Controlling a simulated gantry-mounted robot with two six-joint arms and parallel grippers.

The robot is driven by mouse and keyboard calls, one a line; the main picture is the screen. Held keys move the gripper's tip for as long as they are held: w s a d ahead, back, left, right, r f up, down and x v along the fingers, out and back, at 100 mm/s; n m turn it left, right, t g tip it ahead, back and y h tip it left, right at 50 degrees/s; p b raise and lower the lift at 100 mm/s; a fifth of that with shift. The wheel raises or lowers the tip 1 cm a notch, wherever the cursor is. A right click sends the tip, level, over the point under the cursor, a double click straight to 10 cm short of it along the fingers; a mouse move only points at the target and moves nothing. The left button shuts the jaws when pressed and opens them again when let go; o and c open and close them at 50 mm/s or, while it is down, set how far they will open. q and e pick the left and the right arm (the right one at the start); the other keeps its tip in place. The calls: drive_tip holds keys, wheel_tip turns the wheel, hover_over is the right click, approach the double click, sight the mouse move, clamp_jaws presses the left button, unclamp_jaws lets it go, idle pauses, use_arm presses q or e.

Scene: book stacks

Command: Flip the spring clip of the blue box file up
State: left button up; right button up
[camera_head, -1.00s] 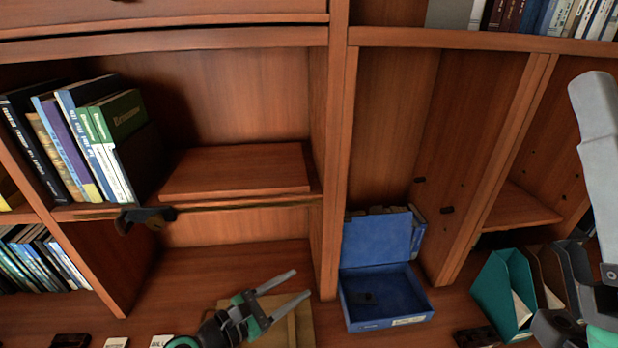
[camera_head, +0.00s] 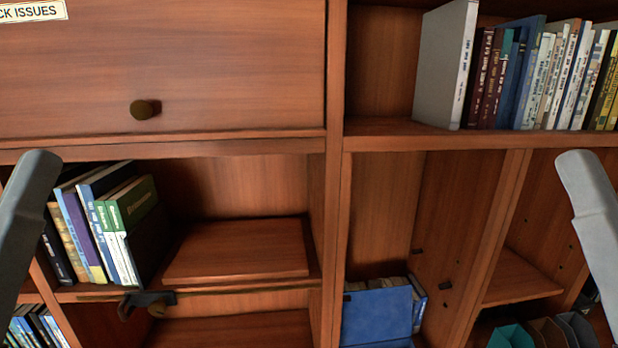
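The blue box file (camera_head: 376,316) stands in the lower middle bay, its lid raised and leaning back against books. Only the lid shows now; the tray and its spring clip are below the picture's bottom edge. My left arm comes in at the left edge and my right arm at the right edge. Both grippers are out of view below the frame.
A wooden upright (camera_head: 332,200) divides the bays left of the box file. A dark clamp-like object (camera_head: 146,303) sits at the left shelf's edge. Teal and brown file holders (camera_head: 511,337) stand at lower right.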

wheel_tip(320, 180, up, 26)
drive_tip(key=p, duration=2.3)
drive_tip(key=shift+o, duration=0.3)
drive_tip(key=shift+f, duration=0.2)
